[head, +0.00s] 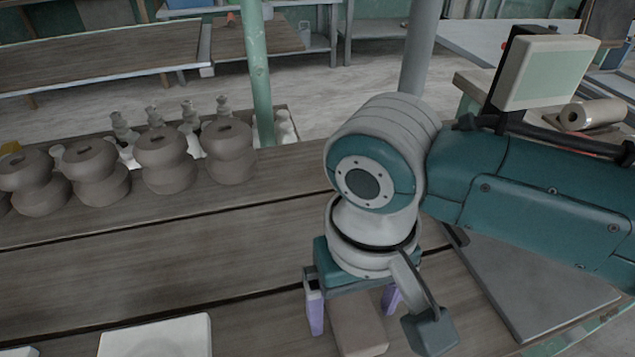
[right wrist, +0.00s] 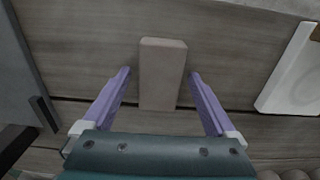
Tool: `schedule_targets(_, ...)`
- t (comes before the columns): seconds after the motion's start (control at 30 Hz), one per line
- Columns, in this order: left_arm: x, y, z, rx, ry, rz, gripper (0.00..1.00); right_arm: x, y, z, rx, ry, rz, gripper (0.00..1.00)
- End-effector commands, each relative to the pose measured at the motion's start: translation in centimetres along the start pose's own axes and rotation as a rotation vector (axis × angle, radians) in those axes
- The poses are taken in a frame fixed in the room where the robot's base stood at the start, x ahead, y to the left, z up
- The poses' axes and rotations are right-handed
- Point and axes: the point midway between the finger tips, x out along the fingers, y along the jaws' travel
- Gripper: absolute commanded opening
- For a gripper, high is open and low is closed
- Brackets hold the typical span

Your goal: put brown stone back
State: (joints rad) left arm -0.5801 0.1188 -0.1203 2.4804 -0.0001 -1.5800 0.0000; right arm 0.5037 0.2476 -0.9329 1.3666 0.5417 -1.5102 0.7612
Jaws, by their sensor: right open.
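The brown stone, a plain grey-brown rectangular block (head: 357,327), lies on the wooden table at the bottom of the head view. In the right wrist view the brown stone (right wrist: 162,75) points lengthwise away from my gripper. My right gripper (head: 352,306) hangs over the stone's far end, pointing down. Its purple fingers are open, one on each side of the stone, with gaps on both sides in the right wrist view (right wrist: 159,73). I cannot tell how high the fingertips are above the table. My left gripper is out of view.
A white slab (head: 165,337) lies left of the stone. A flat grey board (head: 530,285) lies to the right. Several brown clay pots (head: 165,160) stand in a row at the back left, with pale figures behind. Bare planks lie between pots and stone.

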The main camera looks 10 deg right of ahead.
Motion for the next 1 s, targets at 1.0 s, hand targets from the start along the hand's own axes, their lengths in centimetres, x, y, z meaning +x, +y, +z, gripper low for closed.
schedule_targets(1.0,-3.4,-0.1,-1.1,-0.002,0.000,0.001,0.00,-12.2,-0.2,0.2,-0.005,0.000,-0.008,0.92)
